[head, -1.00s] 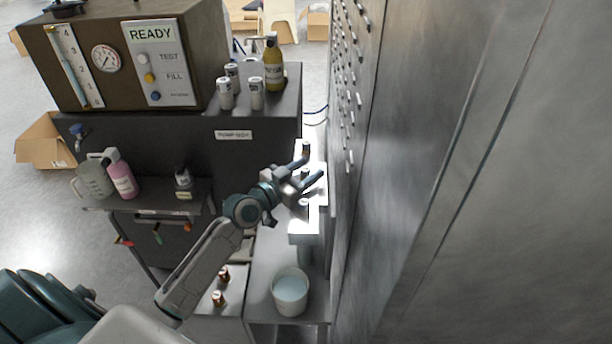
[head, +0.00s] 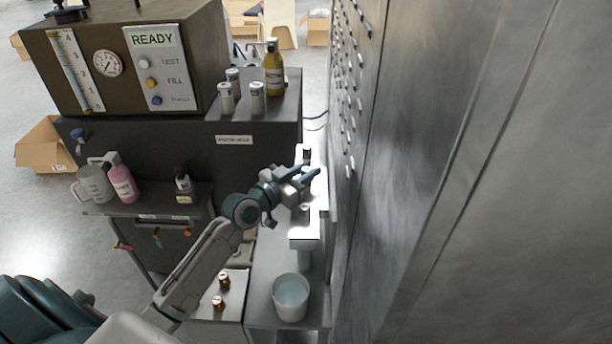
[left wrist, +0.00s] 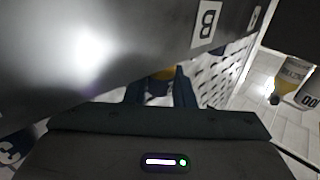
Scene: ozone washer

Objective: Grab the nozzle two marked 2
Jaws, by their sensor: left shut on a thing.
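My left gripper (head: 308,172) is over the middle of a white stand (head: 304,230) beside the metal wall. Its fingers are shut on a small nozzle, mostly hidden by them. In the left wrist view a bit of brass-coloured metal (left wrist: 165,74) shows between the dark fingers (left wrist: 162,92). One dark-topped nozzle (head: 306,154) stands on the stand beyond the gripper and another (head: 304,209) on the near side. I cannot read a 2 on any nozzle. My right gripper is not in view.
The metal wall (head: 450,150) rises close to the right of the gripper. A white bucket (head: 291,297) stands in front of the stand. A yellow bottle (head: 274,75) and white canisters stand on the cabinet (head: 180,150) behind.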

